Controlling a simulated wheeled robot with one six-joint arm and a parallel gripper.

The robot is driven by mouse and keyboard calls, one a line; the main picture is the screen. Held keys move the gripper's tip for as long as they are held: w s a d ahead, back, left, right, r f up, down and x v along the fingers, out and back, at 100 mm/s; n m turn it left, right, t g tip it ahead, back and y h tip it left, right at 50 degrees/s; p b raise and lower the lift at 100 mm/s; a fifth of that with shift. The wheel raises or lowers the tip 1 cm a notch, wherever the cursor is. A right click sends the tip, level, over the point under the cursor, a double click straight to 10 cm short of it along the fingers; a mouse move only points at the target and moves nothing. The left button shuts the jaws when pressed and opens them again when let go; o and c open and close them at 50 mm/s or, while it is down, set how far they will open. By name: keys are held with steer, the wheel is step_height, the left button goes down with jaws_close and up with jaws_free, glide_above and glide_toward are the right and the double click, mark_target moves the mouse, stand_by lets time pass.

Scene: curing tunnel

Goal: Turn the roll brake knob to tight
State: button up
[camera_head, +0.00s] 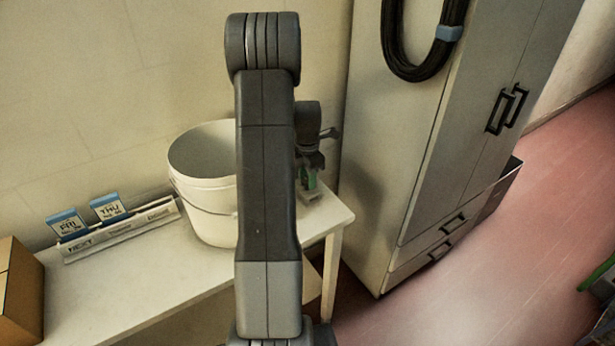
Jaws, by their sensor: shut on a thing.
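My gripper (309,182) is small in view, pointing down at the right end of the white table (120,292), just right of the white bucket. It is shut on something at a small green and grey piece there. This fits the roll brake knob, but the knob's shape and its setting are too small and too covered to make out. My own arm stands upright across the middle of the view and hides part of the bucket and the table.
A white bucket (205,205) with a wire handle stands close left of my gripper. Left of it are a card rail (125,228) with day cards and a cardboard box (20,290). A tall cabinet (400,140) with a hanging black cable coil (425,60) stands right.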

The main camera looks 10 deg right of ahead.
steer(key=shift+m, duration=0.3)
steer(key=m+b, duration=0.1)
steer(key=m, duration=0.2)
steer(key=shift+m, duration=0.3)
steer(key=m+b, duration=0.1)
steer(key=m, duration=0.3)
steer(key=shift+m, duration=0.3)
steer(key=m, duration=0.4)
steer(key=shift+m, duration=0.3)
steer(key=shift+r+m+b, duration=0.1)
steer(key=shift+m+b, duration=0.25)
steer(key=shift+m, duration=1.85)
steer(key=o, duration=1)
